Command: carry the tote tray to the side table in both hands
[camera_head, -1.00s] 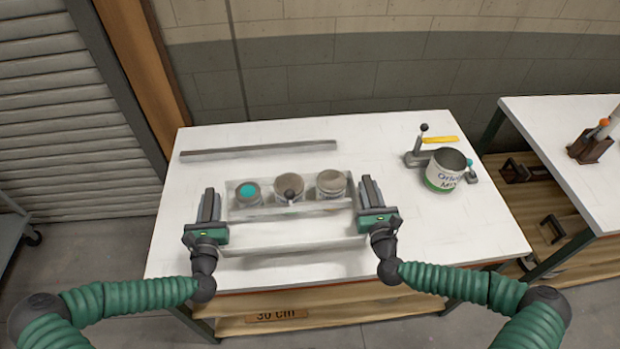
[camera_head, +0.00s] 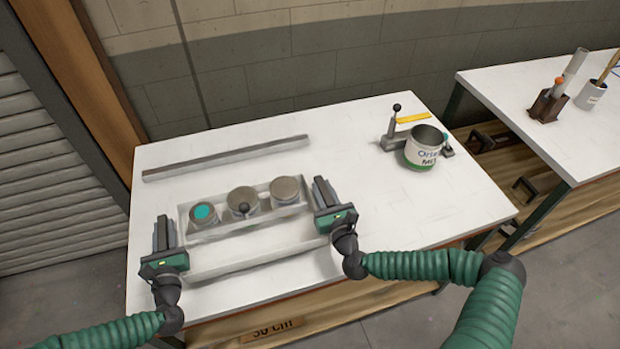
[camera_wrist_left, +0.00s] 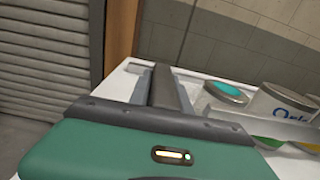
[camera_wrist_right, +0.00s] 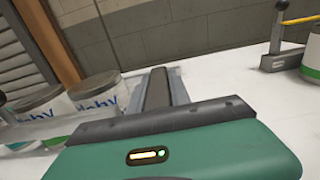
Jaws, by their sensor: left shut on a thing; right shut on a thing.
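The tote tray (camera_head: 258,265) is a pale, shallow tray on or just above the white workbench; I cannot tell whether it touches the top. My left gripper (camera_head: 163,234) is shut on the tray's left end. My right gripper (camera_head: 323,194) is shut on its right end. Finger contact is partly hidden in both wrist views. The side table (camera_head: 500,85) stands to the right, apart from the workbench.
A grey bar (camera_head: 230,157) lies behind the tray. A labelled can (camera_head: 422,150) stands beside a clamp with a yellow handle (camera_head: 412,118) at the workbench's right. The side table holds a brown tool holder (camera_head: 548,106) and a brush cup (camera_head: 590,96); its near part is clear.

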